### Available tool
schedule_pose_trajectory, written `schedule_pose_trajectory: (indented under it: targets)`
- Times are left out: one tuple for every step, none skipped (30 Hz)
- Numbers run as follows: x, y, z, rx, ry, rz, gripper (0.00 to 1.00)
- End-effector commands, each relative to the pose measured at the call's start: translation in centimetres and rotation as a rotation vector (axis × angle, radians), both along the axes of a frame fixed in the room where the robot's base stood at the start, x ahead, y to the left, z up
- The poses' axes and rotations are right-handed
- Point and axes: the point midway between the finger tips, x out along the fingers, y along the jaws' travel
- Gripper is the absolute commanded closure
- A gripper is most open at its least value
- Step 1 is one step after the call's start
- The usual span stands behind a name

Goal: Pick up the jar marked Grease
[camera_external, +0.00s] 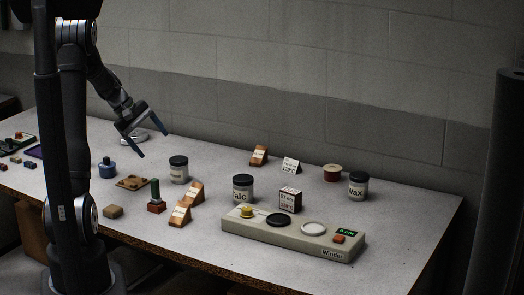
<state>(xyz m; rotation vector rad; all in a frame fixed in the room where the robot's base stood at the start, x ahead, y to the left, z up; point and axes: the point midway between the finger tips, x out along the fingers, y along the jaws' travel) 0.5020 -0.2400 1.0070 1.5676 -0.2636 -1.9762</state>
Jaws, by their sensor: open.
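Three pale jars with black lids stand upright on the table. The nearest to my gripper is a jar (179,170) whose label is too small to read; I cannot confirm that it is marked Grease. Another jar (243,188) reads "Talc", its first letter hard to make out, and the jar (358,186) at the right reads "Wax". My gripper (152,144) is open and empty, above the table, up and to the left of the unread jar and apart from it.
A beige "Winder" panel (250,225) with knobs lies in front of the Talc jar. Wooden label stands (258,156), a boxed carton (290,200), a green-handled stamp (156,196) and a blue bottle (107,168) stand around. The table's right end (420,215) is clear.

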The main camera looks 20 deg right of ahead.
Motion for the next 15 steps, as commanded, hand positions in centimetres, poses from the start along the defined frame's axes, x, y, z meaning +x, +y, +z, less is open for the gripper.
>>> schedule_pose_trajectory:
  targets:
    - [0.8, 0.9, -1.7, -0.053, 0.142, 0.139, 0.23]
    - [1.2, 1.2, -2.3, -0.086, 0.225, 0.220, 0.23]
    - [1.8, 1.7, -3.1, -0.130, 0.332, 0.320, 0.23]
    - [2.2, 2.1, -3.5, -0.161, 0.409, 0.390, 0.23]
    - [2.7, 2.4, -3.9, -0.192, 0.481, 0.454, 0.23]
    - [3.3, 2.9, -4.4, -0.231, 0.570, 0.530, 0.23]
    - [3.7, 3.3, -4.7, -0.258, 0.630, 0.581, 0.23]
    - [4.1, 3.6, -5.0, -0.281, 0.685, 0.624, 0.23]
    - [4.6, 4.1, -5.2, -0.309, 0.747, 0.675, 0.23]
    - [4.9, 4.3, -5.4, -0.328, 0.789, 0.704, 0.23]
    - [5.2, 4.6, -5.5, -0.345, 0.821, 0.730, 0.23]
    - [5.4, 4.8, -5.7, -0.361, 0.857, 0.756, 0.23]
    - [5.6, 4.9, -5.7, -0.370, 0.877, 0.770, 0.23]
    - [5.7, 5.0, -5.8, -0.377, 0.892, 0.779, 0.23]
    - [5.7, 4.8, -5.9, -0.382, 0.904, 0.786, 0.23]
